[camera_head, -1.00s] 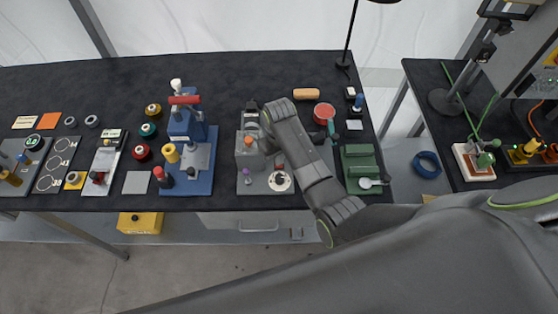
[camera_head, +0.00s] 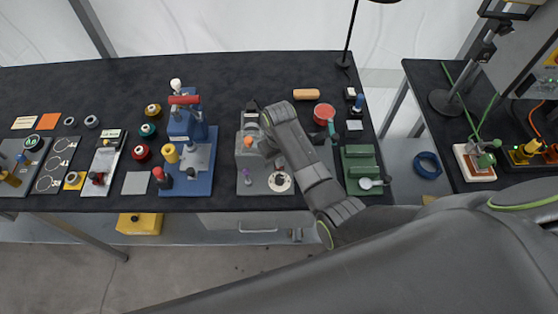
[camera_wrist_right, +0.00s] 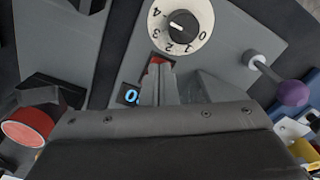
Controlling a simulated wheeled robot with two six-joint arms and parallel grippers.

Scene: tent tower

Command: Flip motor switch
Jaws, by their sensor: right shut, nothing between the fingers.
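The right wrist view shows the numbered dial (camera_wrist_right: 181,25) and the purple-tipped lever (camera_wrist_right: 292,92) close up. A small red part (camera_wrist_right: 158,59), which looks like the switch, is just at the tips of my right gripper (camera_wrist_right: 160,72). The gripper is shut and empty, and its fingers partly cover the red part. I cannot tell whether they touch. My left gripper is not in view.
A blue press (camera_head: 190,155) stands left of the machine. Spools (camera_head: 141,152) lie further left.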

